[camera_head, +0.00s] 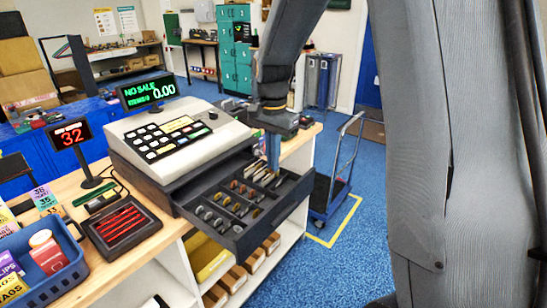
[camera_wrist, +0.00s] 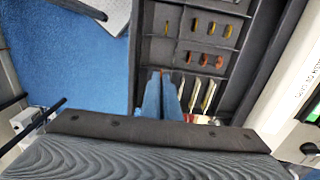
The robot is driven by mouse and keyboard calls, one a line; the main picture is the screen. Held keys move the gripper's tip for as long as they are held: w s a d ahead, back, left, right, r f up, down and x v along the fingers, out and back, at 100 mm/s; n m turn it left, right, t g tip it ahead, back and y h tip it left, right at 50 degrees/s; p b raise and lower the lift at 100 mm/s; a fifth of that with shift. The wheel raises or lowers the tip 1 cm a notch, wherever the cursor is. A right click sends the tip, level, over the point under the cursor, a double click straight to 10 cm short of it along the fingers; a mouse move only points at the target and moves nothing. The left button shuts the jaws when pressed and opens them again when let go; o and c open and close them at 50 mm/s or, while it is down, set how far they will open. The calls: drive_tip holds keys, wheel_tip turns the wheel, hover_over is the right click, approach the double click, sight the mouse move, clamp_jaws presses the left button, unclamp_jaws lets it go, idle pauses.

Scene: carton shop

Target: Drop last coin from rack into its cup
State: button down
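The open cash drawer (camera_head: 240,235) juts from the register and holds coins standing on edge in small cups. In the wrist view, gold coins (camera_wrist: 195,25) stand in one row and copper coins (camera_wrist: 205,59) in the row nearer my gripper. My gripper (camera_head: 273,168) points down over the drawer's far side. In the wrist view, its blue fingertips (camera_wrist: 163,76) are close together beside the copper row, with a small reddish-brown bit between them. I cannot tell if that is a held coin or one below. The black rack (camera_head: 153,220) with red slots lies on the counter; I make out no coin in it.
The register (camera_head: 180,140) stands behind the drawer, its display reading NO SALE 0.00. Upright pale slips (camera_wrist: 210,94) fill slots beside my fingers. A red "32" display (camera_head: 72,134) and a blue basket (camera_head: 55,280) are at left. A trolley (camera_head: 335,185) stands beyond the counter.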

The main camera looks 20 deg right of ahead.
drive_tip(key=shift+f+b, duration=1.5)
drive_tip(key=shift+f, duration=0.55)
drive_tip(key=c, duration=1.9)
unclamp_jaws()
drive_tip(key=shift+c, duration=0.2)
drive_tip(key=shift+r+b, duration=1)
drive_tip(key=shift+r, duration=2.95)
